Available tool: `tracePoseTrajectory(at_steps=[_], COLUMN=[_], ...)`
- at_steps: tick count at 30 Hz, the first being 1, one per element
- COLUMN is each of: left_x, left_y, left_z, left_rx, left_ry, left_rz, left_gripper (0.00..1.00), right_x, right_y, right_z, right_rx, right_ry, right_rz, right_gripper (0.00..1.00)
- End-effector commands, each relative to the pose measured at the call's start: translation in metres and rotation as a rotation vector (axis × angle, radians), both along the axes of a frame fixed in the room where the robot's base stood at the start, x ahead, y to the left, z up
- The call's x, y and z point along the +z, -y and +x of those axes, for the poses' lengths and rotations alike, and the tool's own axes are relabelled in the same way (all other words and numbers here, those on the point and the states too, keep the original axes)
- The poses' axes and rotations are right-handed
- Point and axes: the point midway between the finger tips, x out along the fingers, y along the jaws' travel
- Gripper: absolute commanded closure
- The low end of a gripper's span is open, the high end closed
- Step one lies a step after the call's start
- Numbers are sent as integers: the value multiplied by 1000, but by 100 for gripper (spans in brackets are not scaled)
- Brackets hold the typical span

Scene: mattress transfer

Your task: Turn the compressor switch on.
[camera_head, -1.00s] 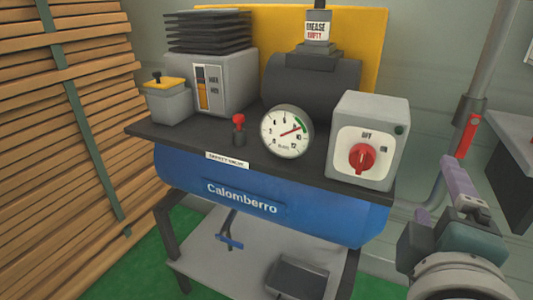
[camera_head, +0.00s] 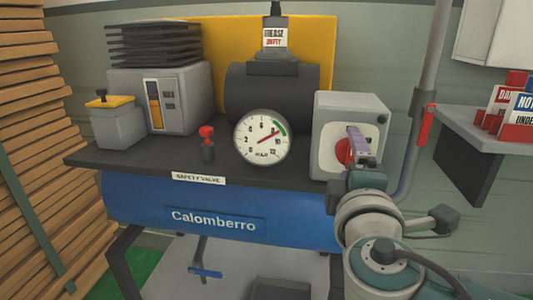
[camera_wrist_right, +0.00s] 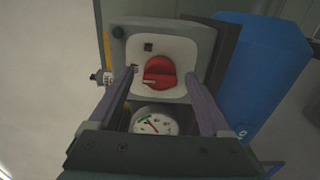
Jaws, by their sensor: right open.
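The compressor switch is a red knob (camera_head: 343,153) on a white plate on a grey box (camera_head: 350,106). In the head view my right gripper (camera_head: 356,138) partly covers it. In the right wrist view the red knob (camera_wrist_right: 159,73) shows between the two finger tips of my right gripper (camera_wrist_right: 160,76). The fingers are open, one on each side of the knob, with gaps visible. The knob's bar lies along the line to the left-hand mark, the OFF side. Contact cannot be told. My left gripper is not in view.
The pressure gauge (camera_head: 262,137) stands left of the switch box. A red-topped safety valve (camera_head: 207,142) and the blue tank (camera_head: 220,216) are nearby. A pipe with a red handle (camera_head: 426,124) and a wall shelf (camera_head: 468,130) with signs are to the right.

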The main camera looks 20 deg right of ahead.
Motion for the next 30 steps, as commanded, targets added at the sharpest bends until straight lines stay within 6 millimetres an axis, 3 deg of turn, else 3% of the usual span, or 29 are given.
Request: tracePoseTrajectory(at_steps=[10,30], left_x=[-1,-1], left_y=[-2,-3], left_z=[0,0], left_rx=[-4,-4], left_ry=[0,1], left_rz=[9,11], left_gripper=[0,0], right_x=[0,0], right_y=[3,2], right_z=[4,3], right_rx=[-1,-1], right_ry=[0,0], right_rz=[0,0], right_gripper=[20,95])
